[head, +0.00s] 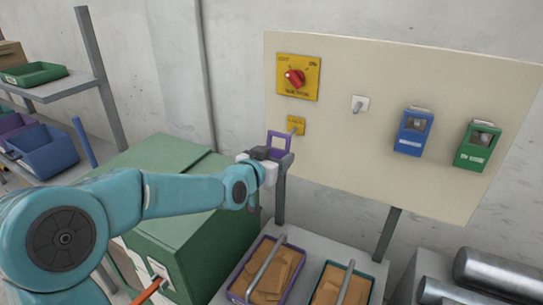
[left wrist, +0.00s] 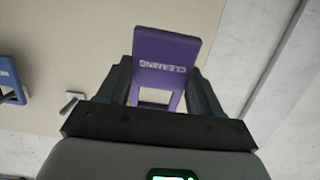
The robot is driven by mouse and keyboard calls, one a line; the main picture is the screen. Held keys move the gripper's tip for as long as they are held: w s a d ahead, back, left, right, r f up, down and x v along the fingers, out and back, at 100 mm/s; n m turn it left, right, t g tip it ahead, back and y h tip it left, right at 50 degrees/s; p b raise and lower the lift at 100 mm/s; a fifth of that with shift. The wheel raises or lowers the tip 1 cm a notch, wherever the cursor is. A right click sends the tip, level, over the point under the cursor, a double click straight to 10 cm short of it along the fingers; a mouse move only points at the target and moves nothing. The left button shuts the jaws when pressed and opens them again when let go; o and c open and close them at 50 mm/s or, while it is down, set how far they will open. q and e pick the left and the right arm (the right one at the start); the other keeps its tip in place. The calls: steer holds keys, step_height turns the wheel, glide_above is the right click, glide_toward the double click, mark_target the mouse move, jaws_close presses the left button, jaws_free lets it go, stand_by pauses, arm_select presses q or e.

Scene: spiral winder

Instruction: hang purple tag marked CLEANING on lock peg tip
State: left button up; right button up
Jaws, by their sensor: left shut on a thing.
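The purple tag (head: 271,139) is a frame with an open window. My left gripper (head: 268,155) is shut on it and holds it upright in front of the cream panel. In the left wrist view the tag (left wrist: 166,50) shows the word CLEANING upside down, between the two fingers of my left gripper (left wrist: 162,95). The lock peg (head: 294,130) sticks out from a small yellow plate (head: 300,121), just right of and above the tag in the head view. I cannot tell the depth gap between them. My right gripper is not in view.
Above the lock plate is a red rotary switch (head: 295,77). A white-plated peg (head: 359,104) is bare; a blue tag (head: 413,132) and a green tag (head: 478,147) hang farther right. Below stand a green cabinet (head: 150,158) and bins of brown pieces, one purple-rimmed (head: 302,249).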

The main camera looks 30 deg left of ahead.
arm_select(q)
steer(key=shift+w+d+r+p, duration=0.15)
steer(key=shift+w+p, duration=0.15)
steer(key=shift+w, duration=0.3)
steer(key=shift+w+a+p, duration=0.25)
steer(key=shift+w+p, duration=0.25)
steer(key=shift+w, duration=0.35)
steer(key=shift+w+d+p, duration=0.1)
steer(key=shift+w+p, duration=0.45)
steer(key=shift+w, duration=0.25)
steer(key=w, duration=0.1)
steer(key=w+f, duration=0.1)
steer(key=w, duration=0.1)
steer(key=shift+f, duration=0.3)
steer(key=shift+b, duration=0.45)
